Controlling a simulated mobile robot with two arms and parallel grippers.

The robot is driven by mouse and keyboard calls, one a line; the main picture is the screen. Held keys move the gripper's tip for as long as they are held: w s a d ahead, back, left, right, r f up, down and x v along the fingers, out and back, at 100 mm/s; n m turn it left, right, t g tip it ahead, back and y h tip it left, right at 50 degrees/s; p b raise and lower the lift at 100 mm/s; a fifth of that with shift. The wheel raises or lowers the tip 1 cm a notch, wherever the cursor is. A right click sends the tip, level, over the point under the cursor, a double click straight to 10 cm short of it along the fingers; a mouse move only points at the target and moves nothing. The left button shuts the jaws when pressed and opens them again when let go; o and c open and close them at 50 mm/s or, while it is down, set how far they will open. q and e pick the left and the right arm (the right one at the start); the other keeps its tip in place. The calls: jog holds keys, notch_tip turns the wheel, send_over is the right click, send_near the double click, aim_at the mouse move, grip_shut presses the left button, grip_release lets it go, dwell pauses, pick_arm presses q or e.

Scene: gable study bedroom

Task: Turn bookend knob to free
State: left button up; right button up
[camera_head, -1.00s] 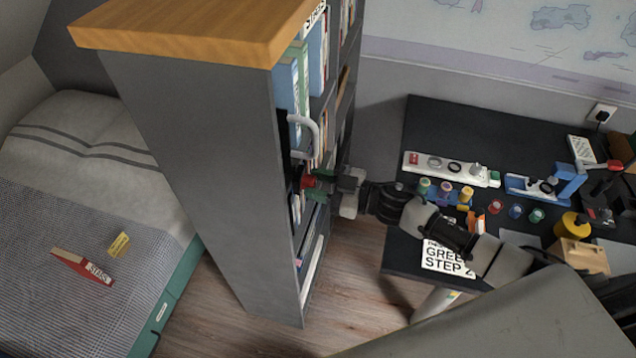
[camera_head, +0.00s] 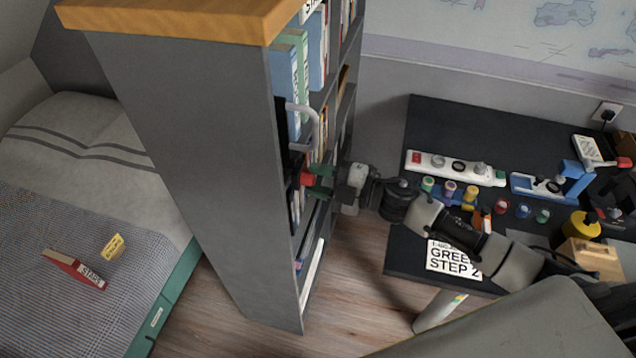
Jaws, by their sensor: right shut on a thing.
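The bookend knob (camera_head: 306,179) is red and sits at the front of the tall grey bookcase (camera_head: 190,170), below a pale curved handle (camera_head: 313,121). My right gripper (camera_head: 316,179) reaches in from the right and is shut on the red knob. Its green fingers hide part of the knob, so I cannot tell how far the knob is turned. My left gripper is not in view.
A dark desk (camera_head: 395,258) at the right holds several coloured pots, a white strip (camera_head: 455,167), a blue stand (camera_head: 577,187) and a paper sign (camera_head: 452,258). A bed (camera_head: 80,225) with a red book (camera_head: 75,270) lies left. Wood floor shows between.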

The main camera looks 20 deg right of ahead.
jog(key=n+b, duration=0.1)
jog(key=n, duration=0.1)
jog(key=n+b, duration=0.1)
jog(key=n, duration=0.1)
jog(key=shift+f+n+b, duration=0.2)
jog(key=shift+n+b, duration=0.1)
jog(key=shift+b, duration=0.05)
jog(key=shift+r+n+b, duration=0.1)
jog(key=shift+n+b, duration=0.8)
jog(key=shift+n, duration=0.7)
jog(key=o, duration=0.9)
jog(key=shift+d, duration=0.15)
